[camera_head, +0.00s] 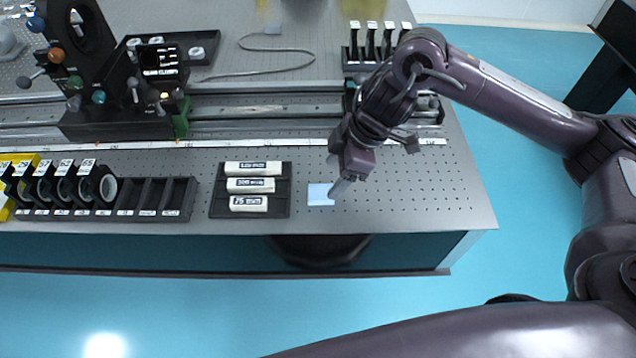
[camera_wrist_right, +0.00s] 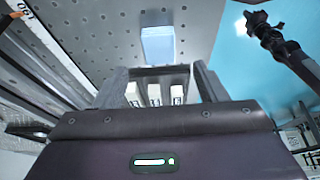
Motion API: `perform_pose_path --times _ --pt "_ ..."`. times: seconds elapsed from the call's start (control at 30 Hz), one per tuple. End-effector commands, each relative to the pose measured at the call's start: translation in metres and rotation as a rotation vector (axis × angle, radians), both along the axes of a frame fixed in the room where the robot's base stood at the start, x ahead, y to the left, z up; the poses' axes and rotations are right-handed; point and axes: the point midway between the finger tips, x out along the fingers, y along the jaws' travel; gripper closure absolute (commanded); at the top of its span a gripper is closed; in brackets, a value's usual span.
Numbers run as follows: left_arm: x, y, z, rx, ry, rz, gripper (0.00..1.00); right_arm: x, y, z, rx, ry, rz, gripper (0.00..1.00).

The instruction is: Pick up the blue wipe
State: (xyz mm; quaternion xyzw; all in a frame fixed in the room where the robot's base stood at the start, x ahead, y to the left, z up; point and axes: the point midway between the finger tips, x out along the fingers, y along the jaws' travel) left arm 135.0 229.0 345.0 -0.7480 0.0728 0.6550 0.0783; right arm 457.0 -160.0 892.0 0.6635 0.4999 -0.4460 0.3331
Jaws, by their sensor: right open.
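The blue wipe (camera_head: 318,195) is a small pale blue square lying flat on the perforated table top near its front edge. My right gripper (camera_head: 338,188) is just above and to the right of the wipe in the head view, with its fingers pointing down and toward it. In the right wrist view the wipe (camera_wrist_right: 158,46) lies beyond the open fingers (camera_wrist_right: 160,84), and nothing is held between them. My left gripper is not in view.
A black tray (camera_head: 216,203) with several white labelled blocks sits left of the wipe. A black rack (camera_head: 150,197) with ring-shaped parts stands further left. A metal rail (camera_head: 260,112) runs behind. The table to the right (camera_head: 430,195) is bare.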

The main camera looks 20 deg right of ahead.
Motion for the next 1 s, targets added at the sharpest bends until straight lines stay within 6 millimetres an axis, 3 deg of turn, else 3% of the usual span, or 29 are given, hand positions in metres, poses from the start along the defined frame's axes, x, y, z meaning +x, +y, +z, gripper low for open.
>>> perform_pose_path --times 0.1,0.23,0.43,0.57,0.7,1.0 --pt "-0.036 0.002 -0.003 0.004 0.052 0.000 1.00 0.001 0.005 -0.013 0.000 0.001 0.001 0.35" --pt "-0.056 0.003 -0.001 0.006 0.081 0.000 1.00 0.004 0.011 -0.030 0.000 0.001 0.001 0.35" --pt "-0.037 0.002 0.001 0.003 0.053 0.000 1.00 0.007 0.020 -0.054 0.000 -0.002 0.002 0.35" --pt "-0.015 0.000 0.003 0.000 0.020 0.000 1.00 0.008 0.021 -0.058 0.002 -0.005 0.002 0.35" --pt "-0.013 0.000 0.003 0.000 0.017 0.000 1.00 0.008 0.021 -0.058 0.002 -0.005 0.002 0.35" --pt "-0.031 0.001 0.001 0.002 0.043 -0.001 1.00 0.008 0.021 -0.058 0.001 -0.004 0.002 0.72"
